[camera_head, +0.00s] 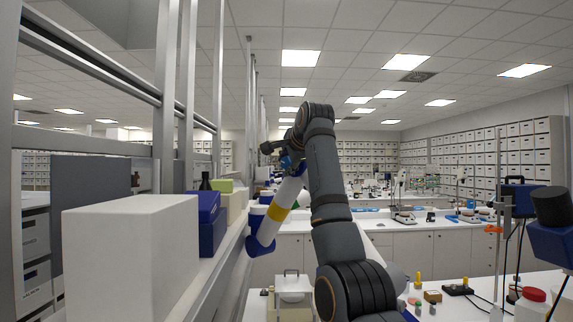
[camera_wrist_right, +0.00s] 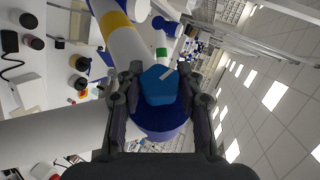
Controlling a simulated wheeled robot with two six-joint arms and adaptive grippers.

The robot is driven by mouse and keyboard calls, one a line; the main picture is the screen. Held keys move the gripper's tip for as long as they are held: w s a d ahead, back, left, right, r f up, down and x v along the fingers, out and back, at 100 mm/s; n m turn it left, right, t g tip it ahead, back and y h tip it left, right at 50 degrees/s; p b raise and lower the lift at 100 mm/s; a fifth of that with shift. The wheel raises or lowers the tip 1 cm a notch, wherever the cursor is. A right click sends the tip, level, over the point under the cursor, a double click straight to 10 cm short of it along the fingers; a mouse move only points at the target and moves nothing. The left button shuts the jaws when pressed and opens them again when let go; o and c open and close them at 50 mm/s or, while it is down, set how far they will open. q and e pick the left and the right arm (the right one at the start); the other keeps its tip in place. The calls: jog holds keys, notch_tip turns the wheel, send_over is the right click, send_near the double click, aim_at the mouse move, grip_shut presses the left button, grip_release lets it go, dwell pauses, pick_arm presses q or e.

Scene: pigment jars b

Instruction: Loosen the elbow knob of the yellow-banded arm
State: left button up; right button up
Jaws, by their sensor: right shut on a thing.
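The yellow-banded arm is a white tube with blue joints; its yellow band (camera_head: 278,213) shows left of my right arm in the head view. The band shows again at the top of the right wrist view (camera_wrist_right: 117,21). The elbow knob (camera_wrist_right: 158,86) is a lighter blue, faceted knob with a white line on its face, in front of a dark blue joint housing (camera_wrist_right: 160,120). My right gripper (camera_wrist_right: 157,88) is shut on this knob, one finger on each side. In the head view my right gripper (camera_head: 279,152) is small and partly hides the elbow. My left gripper is not seen.
A large white box (camera_head: 130,255) and a blue box (camera_head: 208,222) stand on the left shelf, beside metal posts. Another white tube with a green band (camera_wrist_right: 162,52) lies beyond the knob in the wrist view. A red-lidded jar (camera_head: 533,296) stands on the right bench.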

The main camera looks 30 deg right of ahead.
jog(key=shift+r+g, duration=0.1)
jog(key=shift+g, duration=0.5)
jog(key=shift+n, duration=0.3)
jog(key=o, duration=1.2)
jog(key=v, duration=1.2)
jog(key=shift+w, duration=0.1)
